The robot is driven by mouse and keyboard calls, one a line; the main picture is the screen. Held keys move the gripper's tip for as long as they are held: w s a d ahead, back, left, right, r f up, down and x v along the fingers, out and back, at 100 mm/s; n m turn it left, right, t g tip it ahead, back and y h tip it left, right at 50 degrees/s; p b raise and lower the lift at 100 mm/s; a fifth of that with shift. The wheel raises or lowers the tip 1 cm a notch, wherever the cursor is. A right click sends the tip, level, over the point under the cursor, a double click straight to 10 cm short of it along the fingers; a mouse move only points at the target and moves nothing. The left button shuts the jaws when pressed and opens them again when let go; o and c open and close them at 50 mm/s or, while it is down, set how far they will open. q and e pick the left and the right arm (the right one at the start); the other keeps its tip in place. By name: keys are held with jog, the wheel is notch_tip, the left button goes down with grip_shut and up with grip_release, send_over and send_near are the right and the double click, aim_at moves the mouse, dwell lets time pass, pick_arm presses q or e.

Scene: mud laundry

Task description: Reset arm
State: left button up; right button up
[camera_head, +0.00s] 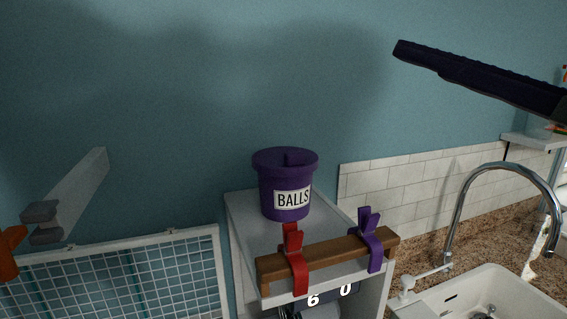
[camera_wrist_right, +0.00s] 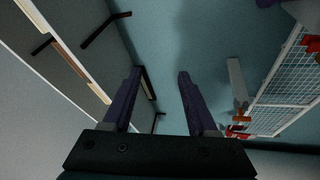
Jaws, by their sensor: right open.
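My right gripper (camera_head: 420,56) shows in the head view as a dark finger reaching in from the upper right, in front of the blue wall. It is raised well above the counter and touches nothing that I can see. In the right wrist view my right gripper (camera_wrist_right: 160,74) has its two dark fingers spread apart, with only blue wall between them. It is open and empty. My left gripper is in neither view.
A purple lidded bucket labelled BALLS (camera_head: 287,184) stands on a white cabinet (camera_head: 243,222). A wooden bar (camera_head: 330,262) with red and purple clips lies at its front. A wire rack (camera_head: 120,280) is at left, a sink (camera_head: 500,290) and tap (camera_head: 500,166) at right.

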jog(key=d+f+m+g+h, duration=0.2)
jog(key=d+f+m+h, duration=1)
jog(key=d+f+h, duration=0.25)
jog(key=s+d+f+m+g+h, duration=0.1)
jog(key=s+d+f+g+h, duration=0.1)
jog(key=s+d+f+g, duration=0.4)
jog(key=s+d+f+m+g+h, duration=0.1)
jog(key=s+d+f+g+h, duration=0.15)
jog(key=s+f, duration=0.4)
jog(key=s+a+f+m+g+y, duration=0.1)
jog(key=s+a+f+m+y, duration=0.15)
jog(key=a, duration=0.45)
jog(key=s+a+f+m+g+y, duration=0.15)
jog(key=a+m+y, duration=0.25)
jog(key=a, duration=0.4)
notch_tip(320, 180, up, 11)
jog(key=p, duration=1)
jog(key=shift+s+a, duration=0.15)
jog(key=shift+s, duration=0.3)
jog(key=shift+f, duration=0.1)
